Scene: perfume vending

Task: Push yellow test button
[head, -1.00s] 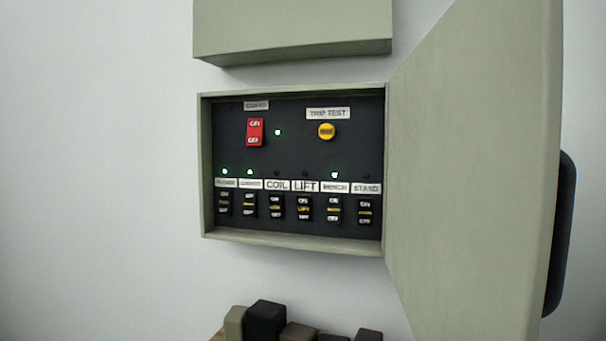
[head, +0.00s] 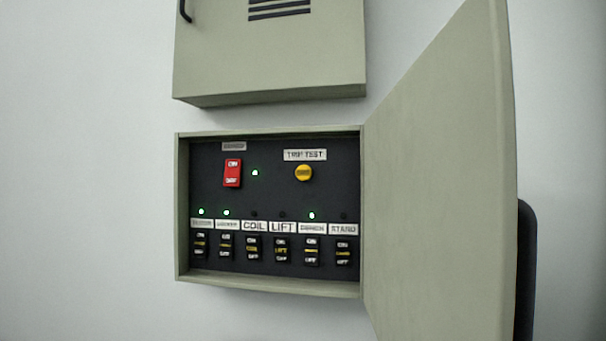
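The yellow test button (head: 303,173) is round and sits at the upper right of the dark panel (head: 270,195), under a white label reading TRIP TEST (head: 305,155). The panel is inside an open wall box (head: 183,210). Nothing covers the button. Neither of my grippers shows in the head view.
The box door (head: 440,180) stands open on the right, sticking out towards me. A red switch (head: 232,173) with a lit green light (head: 255,173) is left of the button. Several black switches (head: 253,248) line the bottom. A closed cabinet (head: 270,60) hangs above.

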